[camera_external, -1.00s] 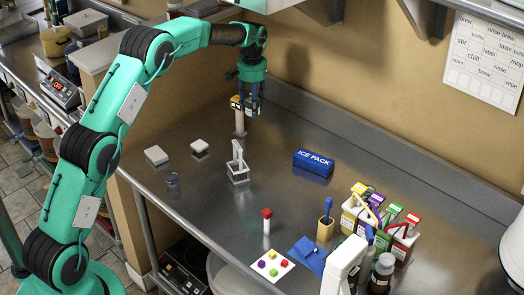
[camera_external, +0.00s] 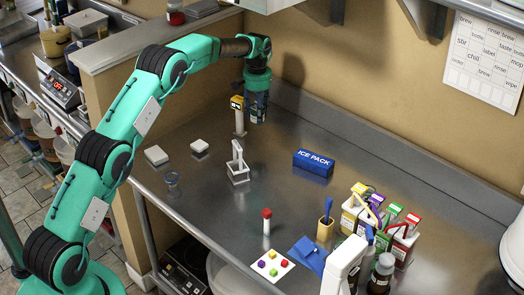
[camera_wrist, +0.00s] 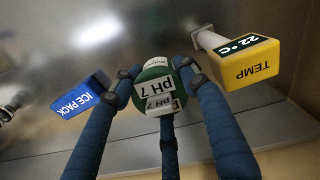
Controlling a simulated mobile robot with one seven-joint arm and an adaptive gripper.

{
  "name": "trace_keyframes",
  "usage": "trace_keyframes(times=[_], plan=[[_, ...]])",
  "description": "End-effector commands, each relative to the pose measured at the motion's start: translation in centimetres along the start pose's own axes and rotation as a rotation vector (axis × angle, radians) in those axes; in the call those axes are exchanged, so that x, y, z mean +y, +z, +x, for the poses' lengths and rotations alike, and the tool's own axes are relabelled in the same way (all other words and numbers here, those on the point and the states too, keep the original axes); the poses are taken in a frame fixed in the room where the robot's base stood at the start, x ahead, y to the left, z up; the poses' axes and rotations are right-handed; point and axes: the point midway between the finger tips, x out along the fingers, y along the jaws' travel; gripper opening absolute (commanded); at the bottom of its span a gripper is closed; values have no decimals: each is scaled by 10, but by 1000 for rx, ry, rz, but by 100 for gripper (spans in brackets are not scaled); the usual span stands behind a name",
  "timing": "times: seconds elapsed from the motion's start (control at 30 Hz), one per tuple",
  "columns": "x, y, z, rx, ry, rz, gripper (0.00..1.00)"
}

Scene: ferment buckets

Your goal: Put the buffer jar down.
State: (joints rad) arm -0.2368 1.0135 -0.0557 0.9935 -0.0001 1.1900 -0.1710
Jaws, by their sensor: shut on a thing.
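The buffer jar (camera_wrist: 155,90) has a green lid and white "pH 7" labels. In the wrist view it sits between the blue fingers of my gripper (camera_wrist: 156,84), which are shut on it. In the outside view my gripper (camera_external: 257,115) points down near the back wall, just right of the yellow temperature display. The fingers mostly hide the jar there, and I cannot tell whether its base touches the counter.
The temperature display (camera_external: 237,103) stands on a post close to the left of my gripper; it also shows in the wrist view (camera_wrist: 249,62). The blue ice pack (camera_external: 313,162) lies to the right. A white caddy (camera_external: 238,168) stands in front. Steel counter (camera_external: 285,140) is clear between gripper and ice pack.

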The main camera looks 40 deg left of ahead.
Motion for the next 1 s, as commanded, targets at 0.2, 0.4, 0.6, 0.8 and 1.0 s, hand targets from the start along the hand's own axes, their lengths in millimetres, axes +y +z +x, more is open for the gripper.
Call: trace_keyframes(times=[0.2,0.4,0.6,0.8,1.0], plan=[[0,0,0,1,0,0,12],[0,0,4,0,0,0,12],[0,1,27,-2,0,0,12],[0,0,54,-1,0,0,12],[0,0,63,1,0,0,12]])
